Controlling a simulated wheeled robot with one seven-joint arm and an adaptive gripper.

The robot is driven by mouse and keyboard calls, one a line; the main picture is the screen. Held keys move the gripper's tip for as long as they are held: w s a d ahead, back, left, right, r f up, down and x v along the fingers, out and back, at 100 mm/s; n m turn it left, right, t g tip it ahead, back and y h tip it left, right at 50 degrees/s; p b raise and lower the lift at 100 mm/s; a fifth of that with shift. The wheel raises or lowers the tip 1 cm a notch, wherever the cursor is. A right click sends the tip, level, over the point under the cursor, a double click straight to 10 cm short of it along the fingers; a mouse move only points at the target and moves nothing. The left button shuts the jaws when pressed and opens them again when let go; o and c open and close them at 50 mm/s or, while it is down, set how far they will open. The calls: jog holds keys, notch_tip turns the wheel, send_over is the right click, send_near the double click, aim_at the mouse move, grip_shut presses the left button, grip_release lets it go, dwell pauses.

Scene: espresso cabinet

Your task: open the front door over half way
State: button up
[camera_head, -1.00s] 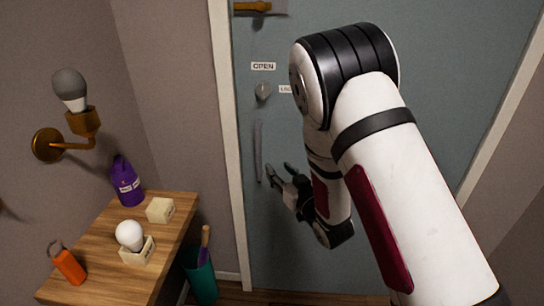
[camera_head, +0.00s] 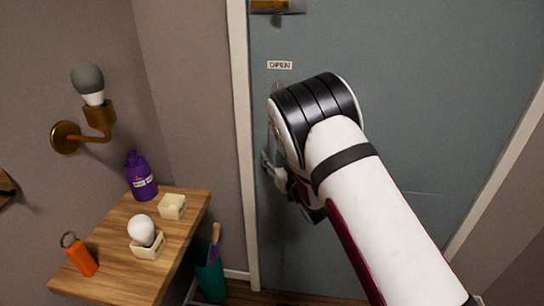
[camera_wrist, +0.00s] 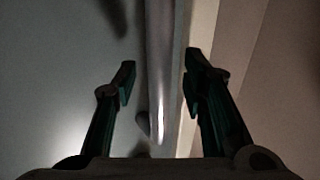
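The front door (camera_head: 400,120) is a grey-blue panel that looks shut in its white frame. Its handle (camera_wrist: 160,60) is a vertical metal bar near the door's left edge. In the head view the handle is mostly hidden behind my arm. My gripper (camera_head: 270,165) is at the handle, partly hidden by my arm. In the wrist view my gripper (camera_wrist: 160,85) is open, with one dark finger on each side of the bar and a gap on both sides. A small OPEN label (camera_head: 280,65) sits above the handle.
A brass latch (camera_head: 275,6) is at the top of the door. To the left, a wooden shelf (camera_head: 115,245) holds a purple bottle (camera_head: 140,178), a white bulb (camera_head: 141,230) and an orange tag (camera_head: 79,255). A teal bin (camera_head: 209,275) stands beside it. A wall lamp (camera_head: 98,115) is above.

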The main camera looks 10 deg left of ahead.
jog(key=shift+x, duration=0.85)
grip_shut()
